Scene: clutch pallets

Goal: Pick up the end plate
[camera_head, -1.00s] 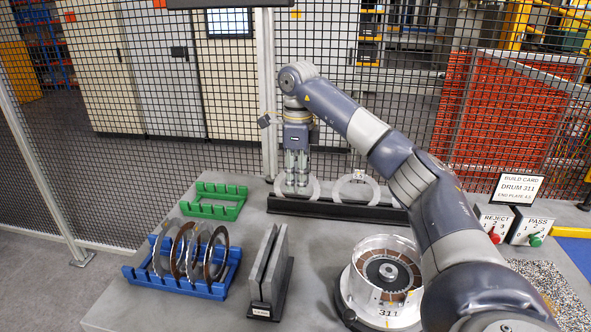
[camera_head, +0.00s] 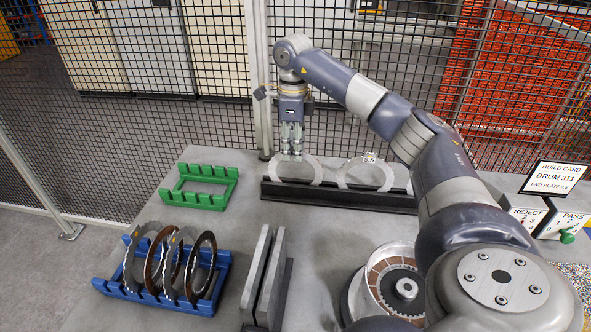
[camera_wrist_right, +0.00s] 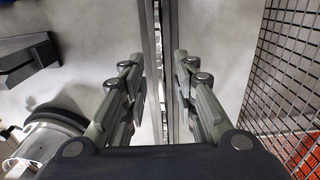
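Two pale ring-shaped plates stand upright in a long black rack (camera_head: 340,199) at the back of the table: a left ring (camera_head: 308,176) and a right ring (camera_head: 371,184) with a small tag on top. I cannot read the tag surely. My right gripper (camera_head: 291,155) points down at the top of the left ring, its fingertips overlapping the ring's upper edge in the head view. In the right wrist view my right gripper (camera_wrist_right: 160,95) has its fingers apart, with the rack and a thin edge between them. My left gripper is not in view.
A blue rack (camera_head: 215,299) holds several upright discs at front left. An empty green rack (camera_head: 203,203) stands behind it. A grey slotted block (camera_head: 257,270) and a drum (camera_head: 372,290) stand in front. Mesh fencing rises behind the table. A build card (camera_head: 556,178) is at right.

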